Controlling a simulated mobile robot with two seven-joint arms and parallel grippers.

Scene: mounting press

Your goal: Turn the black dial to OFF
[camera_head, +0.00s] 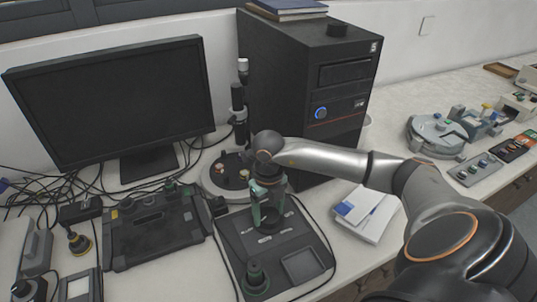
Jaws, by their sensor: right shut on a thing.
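A flat black control unit (232,243) lies on the desk in front of the round grey base of a stand. My right arm reaches in from the right, and my right gripper (268,222) points down over the back part of this unit. Its greenish fingers are shut on the black dial, which they mostly hide. The dial's pointer and the OFF mark cannot be made out. A second dark knob (256,277) stands free at the unit's front left, beside a square grey panel. My left gripper is not in view.
A monitor (112,100) stands at the left and a black computer tower (285,75) behind my gripper. Another black device (155,232) lies close on the left, among cables. White booklets (366,212) lie right of the unit, under my arm.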

